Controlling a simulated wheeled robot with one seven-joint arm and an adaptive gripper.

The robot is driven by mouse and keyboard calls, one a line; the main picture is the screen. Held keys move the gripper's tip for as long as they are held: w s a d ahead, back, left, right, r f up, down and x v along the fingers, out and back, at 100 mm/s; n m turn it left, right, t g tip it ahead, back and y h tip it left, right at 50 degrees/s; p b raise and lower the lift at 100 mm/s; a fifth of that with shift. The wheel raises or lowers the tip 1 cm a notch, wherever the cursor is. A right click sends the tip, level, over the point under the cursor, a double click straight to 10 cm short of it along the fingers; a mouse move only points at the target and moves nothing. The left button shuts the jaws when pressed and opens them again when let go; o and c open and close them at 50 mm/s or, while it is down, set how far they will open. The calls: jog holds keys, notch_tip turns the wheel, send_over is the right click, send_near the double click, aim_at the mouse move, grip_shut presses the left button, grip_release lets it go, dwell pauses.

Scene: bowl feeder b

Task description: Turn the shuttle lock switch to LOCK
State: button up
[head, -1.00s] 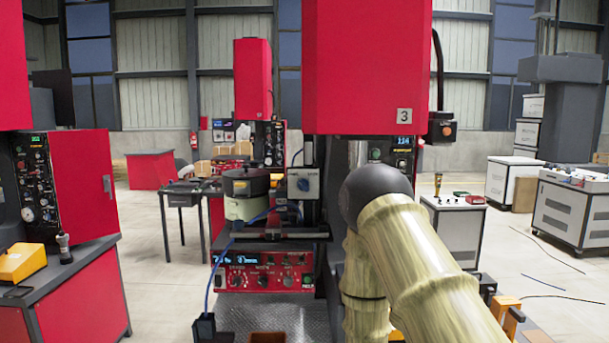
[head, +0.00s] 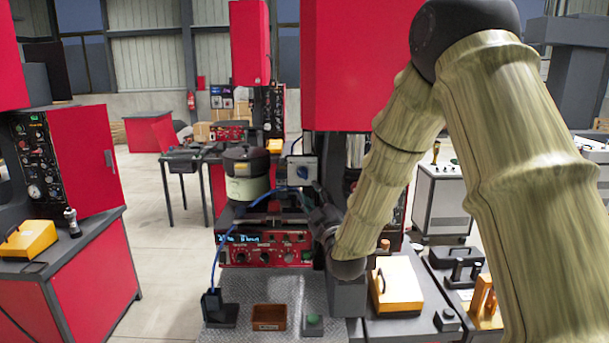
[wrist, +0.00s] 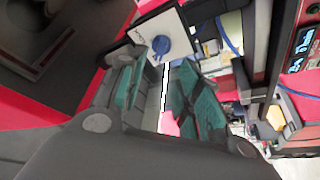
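A blue rotary knob on a pale square plate, which looks like the shuttle lock switch (head: 302,171), is mounted at the front of the machine, right of the round feeder bowl. In the wrist view the blue knob (wrist: 161,45) lies just beyond the fingertips, on its pale plate (wrist: 176,24). The plate's lettering is too small to read. My gripper (wrist: 165,88) is open and empty, with a teal-padded finger on each side of a gap. In the head view my dark gripper (head: 318,205) is just below and right of the switch, partly hidden by my arm.
The feeder bowl (head: 246,165) and a blue cable (head: 222,248) are left of the switch. A red control panel (head: 265,253) is below. A wooden tray (head: 269,317) and a green button (head: 313,320) sit on the metal plate. A yellow case (head: 397,287) is at right.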

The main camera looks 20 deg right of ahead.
aim_at(303, 174)
jog(key=p+x, duration=0.4)
jog(key=x, duration=0.3)
jog(key=shift+w+r, duration=0.2)
jog(key=shift+w, duration=0.9)
jog(key=shift+r, duration=0.1)
jog(key=c, duration=0.7)
jog(key=shift+s+r, duration=0.1)
grip_shut()
